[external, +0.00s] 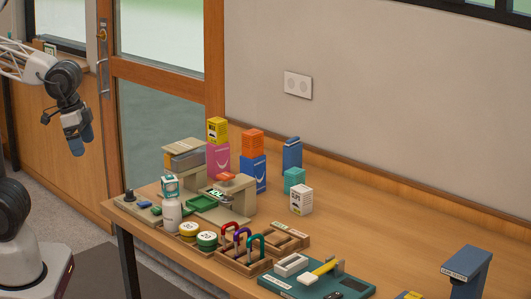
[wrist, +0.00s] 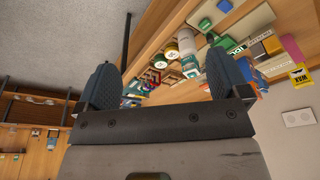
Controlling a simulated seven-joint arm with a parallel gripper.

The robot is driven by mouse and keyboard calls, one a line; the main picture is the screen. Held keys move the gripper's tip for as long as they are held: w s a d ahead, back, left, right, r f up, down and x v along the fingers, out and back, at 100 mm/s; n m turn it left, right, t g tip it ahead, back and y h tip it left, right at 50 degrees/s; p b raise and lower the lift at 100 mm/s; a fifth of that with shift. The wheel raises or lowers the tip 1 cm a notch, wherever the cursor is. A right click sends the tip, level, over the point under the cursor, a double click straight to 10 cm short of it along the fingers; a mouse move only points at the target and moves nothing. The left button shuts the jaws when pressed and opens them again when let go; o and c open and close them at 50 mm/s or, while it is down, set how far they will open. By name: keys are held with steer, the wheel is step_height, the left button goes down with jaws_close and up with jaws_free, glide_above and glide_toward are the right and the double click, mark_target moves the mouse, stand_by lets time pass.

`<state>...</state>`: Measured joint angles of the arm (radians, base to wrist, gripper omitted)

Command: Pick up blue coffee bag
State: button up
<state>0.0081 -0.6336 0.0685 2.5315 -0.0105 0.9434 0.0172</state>
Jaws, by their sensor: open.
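A blue bag (external: 253,173) with a white curved mark stands upright toward the back of the wooden table, with an orange box (external: 252,142) on top. It looks like the blue coffee bag. A plainer, tall blue package (external: 291,153) stands to its right behind a teal box. My gripper (external: 77,145) is up in the air at the left, off the table and far from the bag. In the wrist view my gripper (wrist: 162,82) is open, its two dark fingers wide apart with nothing between them. The bag is hard to make out there.
A pink bag (external: 217,161) with a yellow box (external: 217,130) on top stands left of the blue bag. In front are a beige machine (external: 234,200), a white bottle (external: 172,216), round tins (external: 207,240) and a carabiner tray (external: 243,263).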

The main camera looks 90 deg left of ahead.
steer(key=w+v, duration=0.1)
steer(key=v, duration=0.4)
steer(key=w+a+r+n+h, duration=0.25)
steer(key=w+n, duration=0.25)
steer(key=w, duration=0.6)
steer(key=w+a+r+n+h, duration=0.2)
steer(key=w+a+r+n, duration=0.25)
steer(key=w, duration=0.75)
steer(key=w+a+f+n+t+h, duration=0.1)
steer(key=w+a+n+t+h, duration=0.2)
steer(key=w+a+n, duration=1.15)
steer(key=w+a+f+n+t, duration=0.1)
steer(key=w+a+f+t, duration=0.1)
steer(key=w+a, duration=0.5)
steer(key=w+a+f+n+t+h, duration=0.15)
steer(key=w+a, duration=0.25)
steer(key=a, duration=0.6)
steer(key=w+a+f+n+t, duration=0.1)
steer(key=w+a+f+n, duration=0.1)
steer(key=w+a, duration=0.5)
step_height(320, 180, down, 21)
steer(key=s+a, duration=0.1)
steer(key=s, duration=0.1)
steer(key=shift+a, duration=0.35)
steer(key=shift+f+m, duration=0.1)
steer(key=shift+m, duration=0.15)
